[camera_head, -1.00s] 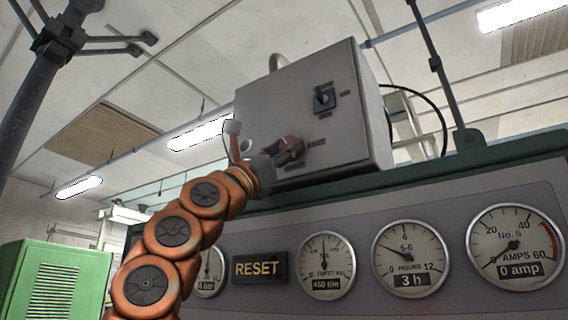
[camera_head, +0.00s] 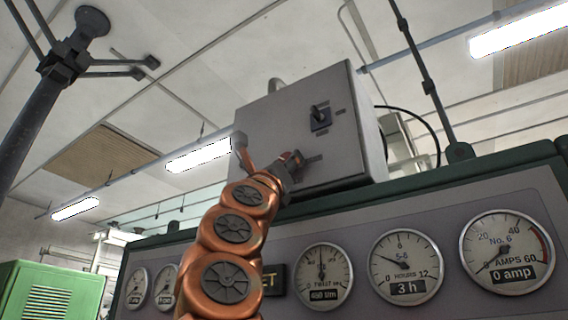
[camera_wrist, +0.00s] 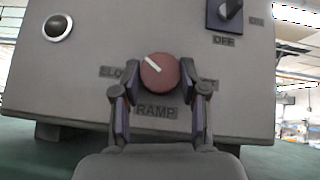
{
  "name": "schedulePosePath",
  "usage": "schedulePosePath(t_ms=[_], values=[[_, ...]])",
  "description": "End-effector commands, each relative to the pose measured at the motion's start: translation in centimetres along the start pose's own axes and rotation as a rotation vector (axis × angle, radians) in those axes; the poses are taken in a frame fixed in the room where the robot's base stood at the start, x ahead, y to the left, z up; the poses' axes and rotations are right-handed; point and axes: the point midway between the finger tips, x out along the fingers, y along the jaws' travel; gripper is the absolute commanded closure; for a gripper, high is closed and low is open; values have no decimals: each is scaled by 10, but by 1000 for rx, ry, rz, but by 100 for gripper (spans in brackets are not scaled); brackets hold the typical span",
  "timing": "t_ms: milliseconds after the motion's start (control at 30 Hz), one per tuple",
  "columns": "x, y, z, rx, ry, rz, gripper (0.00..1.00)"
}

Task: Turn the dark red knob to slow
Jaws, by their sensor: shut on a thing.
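The dark red knob (camera_wrist: 160,74) is on the front of a grey control box, above the label RAMP. Its white pointer line aims to the upper left in the wrist view. A label beginning "SLO" is at its left, and a label at its right is mostly hidden by a finger. My gripper (camera_wrist: 159,82) is shut on the knob, one finger on each side. In the head view my gripper (camera_head: 287,168) is at the lower front of the grey box (camera_head: 270,122), and the knob is mostly hidden there.
A dark switch (camera_wrist: 224,14) with an OFF label is at the upper right of the box front, also in the head view (camera_head: 320,117). A round black button (camera_wrist: 57,27) is at the upper left. A gauge panel (camera_head: 450,215) stands below the box.

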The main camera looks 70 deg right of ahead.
Motion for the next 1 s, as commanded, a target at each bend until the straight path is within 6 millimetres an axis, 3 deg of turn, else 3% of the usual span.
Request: schedulePosePath(t_ms=[1000], values=[[8, -8, 3, -280, -29, 326, 92]])
